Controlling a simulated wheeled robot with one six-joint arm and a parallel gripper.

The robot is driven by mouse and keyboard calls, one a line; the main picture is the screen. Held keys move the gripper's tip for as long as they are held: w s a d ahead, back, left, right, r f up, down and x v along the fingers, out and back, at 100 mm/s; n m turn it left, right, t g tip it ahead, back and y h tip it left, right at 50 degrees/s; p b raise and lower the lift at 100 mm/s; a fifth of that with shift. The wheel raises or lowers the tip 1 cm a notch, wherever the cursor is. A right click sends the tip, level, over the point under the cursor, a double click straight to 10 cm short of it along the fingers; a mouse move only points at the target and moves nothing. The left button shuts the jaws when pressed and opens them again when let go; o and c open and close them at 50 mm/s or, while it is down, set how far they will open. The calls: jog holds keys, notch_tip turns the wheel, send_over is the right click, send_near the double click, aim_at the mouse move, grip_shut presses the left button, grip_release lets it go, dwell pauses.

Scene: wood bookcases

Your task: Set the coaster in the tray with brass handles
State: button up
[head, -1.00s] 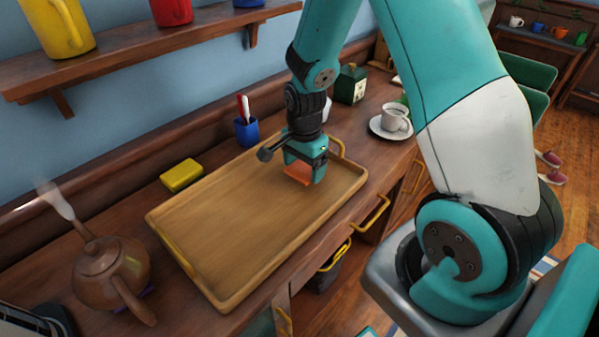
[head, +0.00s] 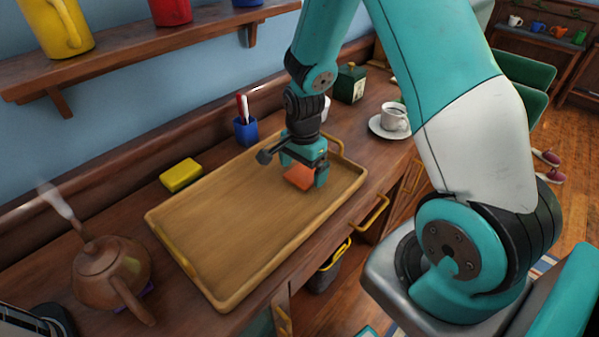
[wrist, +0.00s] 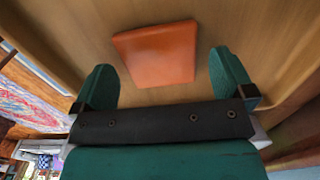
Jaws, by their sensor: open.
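The coaster (head: 299,178) is a flat orange square at the right part of the wooden tray with brass handles (head: 222,233). In the wrist view the coaster (wrist: 156,54) lies between and beyond my fingertips, over the tray's floor (wrist: 75,40). My gripper (head: 304,174) is over the right end of the tray. Its two teal fingers (wrist: 170,80) are apart, with gaps between them and the coaster. I cannot tell whether the coaster lies quite flat on the tray floor.
A brown teapot (head: 108,267) stands left of the tray. A yellow block (head: 181,175) and a blue pen cup (head: 246,131) stand behind it. A cup on a saucer (head: 376,128) and a dark green box (head: 350,84) are to the right. A shelf (head: 150,45) with mugs hangs above.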

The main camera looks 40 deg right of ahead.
aim_at(303, 174)
notch_tip(303, 174, up, 11)
jog(key=s+a+r+n+y, duration=0.2)
jog(key=s+a+r+n, duration=0.4)
jog(key=s+a+n, duration=0.3)
jog(key=s+a+r+n+y, duration=0.2)
jog(key=s+a+r+n, duration=0.4)
jog(key=s+a+n, duration=0.4)
jog(key=n, duration=0.4)
jog(key=shift+s, duration=0.15)
